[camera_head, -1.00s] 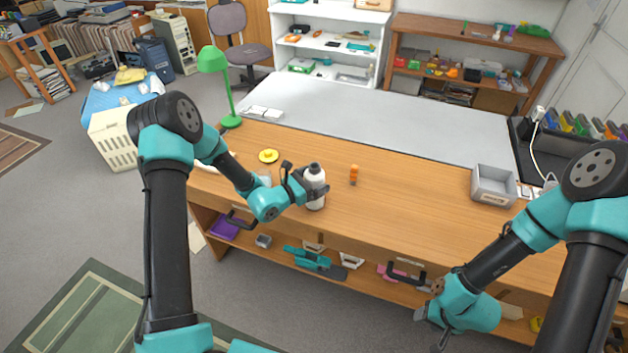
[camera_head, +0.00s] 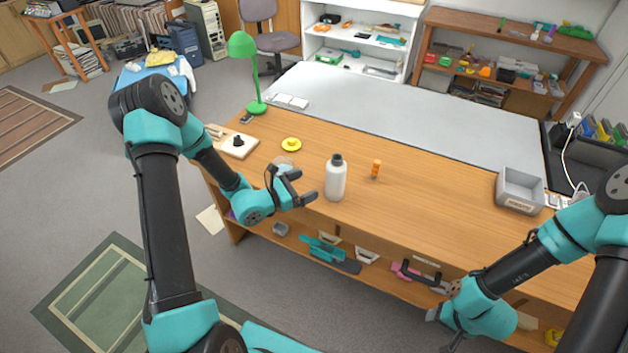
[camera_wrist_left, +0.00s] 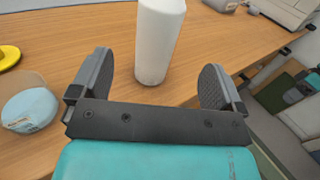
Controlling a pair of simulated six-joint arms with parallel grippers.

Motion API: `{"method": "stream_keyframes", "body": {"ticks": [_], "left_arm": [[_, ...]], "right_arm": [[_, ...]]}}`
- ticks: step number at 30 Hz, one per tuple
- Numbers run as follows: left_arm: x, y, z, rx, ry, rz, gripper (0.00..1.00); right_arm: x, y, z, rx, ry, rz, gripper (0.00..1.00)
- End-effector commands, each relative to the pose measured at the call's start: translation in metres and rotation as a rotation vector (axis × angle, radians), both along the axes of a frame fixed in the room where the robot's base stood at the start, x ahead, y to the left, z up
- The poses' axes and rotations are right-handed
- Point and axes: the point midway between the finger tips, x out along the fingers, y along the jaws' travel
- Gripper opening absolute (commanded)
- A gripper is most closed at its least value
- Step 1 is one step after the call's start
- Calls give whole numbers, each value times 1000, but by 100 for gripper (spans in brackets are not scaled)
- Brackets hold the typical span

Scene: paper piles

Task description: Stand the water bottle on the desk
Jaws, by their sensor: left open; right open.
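The water bottle (camera_head: 335,179), white with a dark cap, stands upright on the wooden desk (camera_head: 430,210) near its front edge. In the left wrist view the bottle (camera_wrist_left: 158,42) is in front of the fingers, with its top cut off. My left gripper (camera_head: 307,187) is open and empty, just left of the bottle and apart from it. In the left wrist view its two fingers (camera_wrist_left: 157,82) are spread wide. My right gripper (camera_head: 440,318) is in front of the desk at the lower right, far from the bottle, and open.
An orange item (camera_head: 376,169) stands right of the bottle. A yellow round object (camera_head: 291,144) and a green lamp (camera_head: 243,46) are to the left. A grey bin (camera_head: 520,190) is at the right. A pale blue round item (camera_wrist_left: 31,110) lies beside my left gripper. The desk middle is clear.

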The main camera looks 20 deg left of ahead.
Motion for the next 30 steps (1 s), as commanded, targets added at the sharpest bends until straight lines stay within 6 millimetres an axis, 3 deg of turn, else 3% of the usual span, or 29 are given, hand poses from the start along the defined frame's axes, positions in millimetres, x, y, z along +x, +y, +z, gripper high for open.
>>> {"method": "stream_keyframes", "body": {"ticks": [20, 23, 26, 30], "left_arm": [[-7, -3, -3, 12, 12, -26, 94], [-22, -18, -12, 47, 46, -102, 94], [-50, -41, -29, 120, 100, -240, 94], [-109, -70, -59, 284, 175, -503, 94]], "right_arm": [[0, 0, 0, 0, 0, 0, 50], [0, 0, 0, 0, 0, 0, 50], [0, 0, 0, 0, 0, 0, 50], [0, 0, 0, 0, 0, 0, 50]]}}
